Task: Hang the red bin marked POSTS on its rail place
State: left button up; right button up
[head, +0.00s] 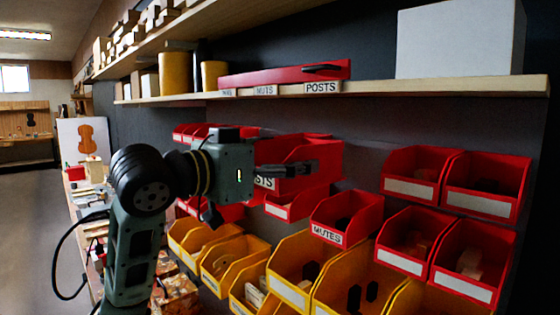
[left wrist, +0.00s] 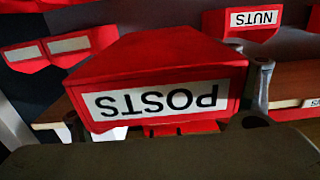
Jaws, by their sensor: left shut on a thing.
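The red POSTS bin (head: 318,153) is in my left gripper (head: 290,170), in front of the wall bins. Part of its label is covered by the gripper in the head view. In the left wrist view the bin (left wrist: 165,62) fills the middle, with its POSTS label (left wrist: 157,101) appearing upside down. A dark finger (left wrist: 257,88) of my left gripper lies along the bin's right side there. I cannot tell whether the bin touches the wall rail. My right gripper is not in view.
A red MUTES bin (head: 345,218) hangs below right of the held bin. More red bins (head: 412,178) hang at the right, and yellow bins (head: 300,262) below. The wooden shelf (head: 420,88) juts out above, carrying a white box (head: 460,40). Dark wall (head: 362,135) shows bare right of the held bin.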

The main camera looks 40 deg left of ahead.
pick_arm(q)
jog(key=shift+w, duration=0.75)
jog(key=shift+w+p, duration=0.7)
jog(key=shift+w, duration=0.3)
jog(key=shift+w+d+p, duration=0.15)
jog(key=shift+w+p, duration=0.7)
jog(key=shift+w, duration=0.85)
jog(key=w+p, duration=0.5)
jog(key=w, duration=0.4)
jog(key=shift+d+p, duration=0.3)
jog(key=shift+d, duration=0.1)
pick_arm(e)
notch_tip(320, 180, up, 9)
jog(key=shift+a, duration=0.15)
pick_arm(q)
jog(key=shift+r, duration=0.1)
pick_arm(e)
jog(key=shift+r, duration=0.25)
pick_arm(q)
jog(key=shift+p, duration=0.3)
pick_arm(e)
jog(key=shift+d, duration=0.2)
